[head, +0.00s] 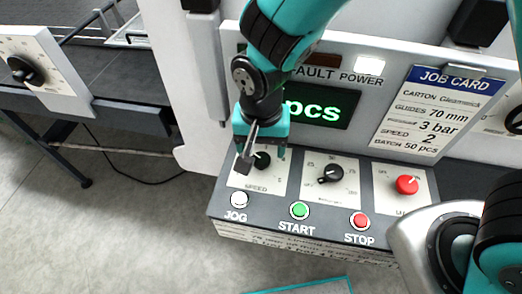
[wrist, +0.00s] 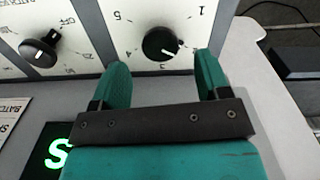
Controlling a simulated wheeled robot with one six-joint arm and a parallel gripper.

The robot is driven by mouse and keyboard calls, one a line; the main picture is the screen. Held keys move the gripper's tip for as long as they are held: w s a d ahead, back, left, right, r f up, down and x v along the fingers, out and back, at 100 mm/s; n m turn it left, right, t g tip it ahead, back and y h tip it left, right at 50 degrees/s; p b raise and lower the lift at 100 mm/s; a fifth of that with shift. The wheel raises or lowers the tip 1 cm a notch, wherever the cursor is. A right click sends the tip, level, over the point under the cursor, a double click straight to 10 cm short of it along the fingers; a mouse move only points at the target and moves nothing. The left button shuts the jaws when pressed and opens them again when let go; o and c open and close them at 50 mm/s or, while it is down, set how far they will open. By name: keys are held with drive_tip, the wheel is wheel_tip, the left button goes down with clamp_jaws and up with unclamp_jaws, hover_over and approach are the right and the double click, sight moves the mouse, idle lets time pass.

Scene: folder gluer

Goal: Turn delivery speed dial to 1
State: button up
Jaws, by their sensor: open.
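The dial on the panel marked SPEED (head: 262,160) is a round black knob, partly covered by my gripper in the head view. In the wrist view the black dial (wrist: 160,43) has a white pointer line aimed to the lower right. The numeral 1 is at the upper right of its scale and 5 at the upper left; the pointer is not on 1. My gripper (wrist: 161,62) is open, its teal fingers on either side of the dial's lower edge in the picture. I cannot tell whether they touch it. My gripper (head: 262,151) also shows in the head view.
A second black dial (head: 330,173) is beside it, then a red knob (head: 407,185). Below are the white JOG (head: 239,199), green START (head: 299,210) and red STOP (head: 359,221) buttons. A job card (head: 436,112) and green display (head: 318,108) are above.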

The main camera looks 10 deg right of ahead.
sight(261, 158)
drive_tip(key=shift+f, duration=1.85)
drive_tip(key=c, duration=0.9)
drive_tip(key=shift+n, duration=0.3)
drive_tip(key=n, duration=0.5)
drive_tip(key=n+b, duration=0.1)
drive_tip(key=n, duration=0.5)
drive_tip(key=shift+n, duration=0.3)
